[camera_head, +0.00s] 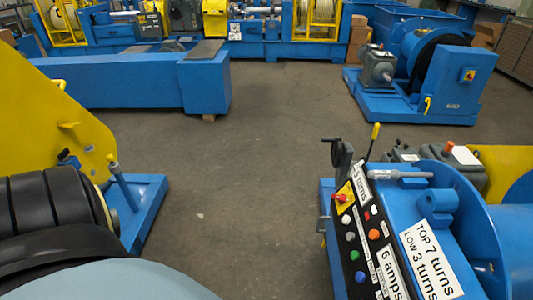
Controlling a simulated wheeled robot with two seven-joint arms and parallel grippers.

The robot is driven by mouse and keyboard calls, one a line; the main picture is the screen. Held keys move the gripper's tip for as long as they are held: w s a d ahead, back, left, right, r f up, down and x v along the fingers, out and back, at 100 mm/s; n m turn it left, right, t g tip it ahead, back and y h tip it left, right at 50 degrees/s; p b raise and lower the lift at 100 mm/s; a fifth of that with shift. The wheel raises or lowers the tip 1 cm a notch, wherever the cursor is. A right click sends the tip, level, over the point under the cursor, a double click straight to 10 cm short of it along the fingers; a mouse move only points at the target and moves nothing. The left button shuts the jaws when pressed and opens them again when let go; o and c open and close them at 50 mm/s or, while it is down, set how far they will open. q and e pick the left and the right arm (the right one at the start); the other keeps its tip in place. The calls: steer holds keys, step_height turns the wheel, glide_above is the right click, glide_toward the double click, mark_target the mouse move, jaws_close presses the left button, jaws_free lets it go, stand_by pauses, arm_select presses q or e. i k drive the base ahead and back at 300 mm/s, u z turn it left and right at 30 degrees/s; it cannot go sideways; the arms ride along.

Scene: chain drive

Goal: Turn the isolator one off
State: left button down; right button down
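A red rotary knob on a yellow plate, which looks like an isolator switch (343,198), sits at the upper end of the black control panel (352,240) on the blue machine at the lower right. Its exact position, on or off, is too small to tell. I cannot tell which one is named isolator one. Neither of my grippers shows in this view, and nothing is seen touching either switch.
The panel carries coloured buttons and white labels. A dark handwheel (341,153) and a yellow-tipped lever (374,142) stand beside it. A machine with black rollers (50,205) is at the left. Open grey floor (250,170) lies between the machines.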

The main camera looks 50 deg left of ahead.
mark_target(341, 198)
steer(key=u, duration=2.2)
steer(key=i, duration=2.7)
steer(key=z, duration=3.2)
